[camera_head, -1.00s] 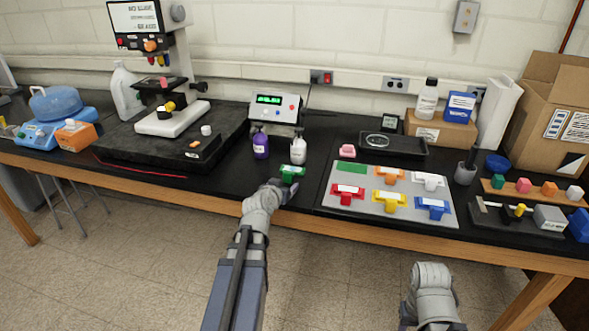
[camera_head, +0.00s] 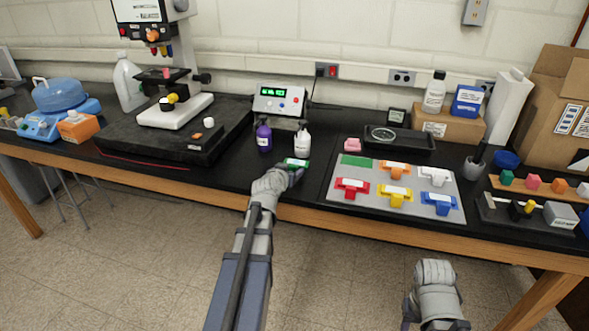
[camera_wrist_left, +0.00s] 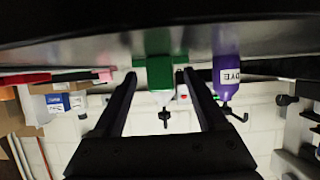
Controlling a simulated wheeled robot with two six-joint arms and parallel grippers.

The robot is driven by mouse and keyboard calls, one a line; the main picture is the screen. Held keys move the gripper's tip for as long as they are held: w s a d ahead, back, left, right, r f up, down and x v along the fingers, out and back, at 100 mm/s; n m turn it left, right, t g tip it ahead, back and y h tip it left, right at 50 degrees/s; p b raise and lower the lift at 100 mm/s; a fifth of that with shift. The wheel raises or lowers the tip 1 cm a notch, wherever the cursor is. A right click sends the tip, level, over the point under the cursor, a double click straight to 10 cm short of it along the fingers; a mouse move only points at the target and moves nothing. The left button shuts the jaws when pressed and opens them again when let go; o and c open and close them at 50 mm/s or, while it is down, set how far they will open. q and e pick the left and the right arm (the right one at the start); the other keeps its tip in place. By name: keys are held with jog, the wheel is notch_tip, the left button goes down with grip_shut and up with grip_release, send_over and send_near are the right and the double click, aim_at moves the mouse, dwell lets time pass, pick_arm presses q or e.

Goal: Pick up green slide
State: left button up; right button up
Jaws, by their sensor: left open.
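The green slide (camera_head: 296,162), with a white label on top, lies on the black bench near its front edge, left of the grey slide board. My left gripper (camera_head: 290,174) is right at its front side, and the hand partly covers it. In the left wrist view the green slide (camera_wrist_left: 160,72) shows between and just beyond the tips of the two dark, spread fingers (camera_wrist_left: 160,82). The gripper is open; I cannot tell whether a finger touches the slide.
A purple bottle (camera_head: 264,135) and a white bottle (camera_head: 302,142) stand just behind the green slide. The grey board (camera_head: 372,205) holds red, orange, yellow, white and blue slides and a green patch (camera_head: 356,160). A pink block (camera_head: 352,144) lies behind it.

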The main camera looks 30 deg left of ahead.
pick_arm(q)
jog(key=x, duration=0.2)
jog(key=shift+w+a+f+b, duration=0.1)
jog(key=shift+w+b, duration=0.15)
jog(key=shift+b, duration=0.1)
jog(key=shift+c, duration=0.2)
grip_shut()
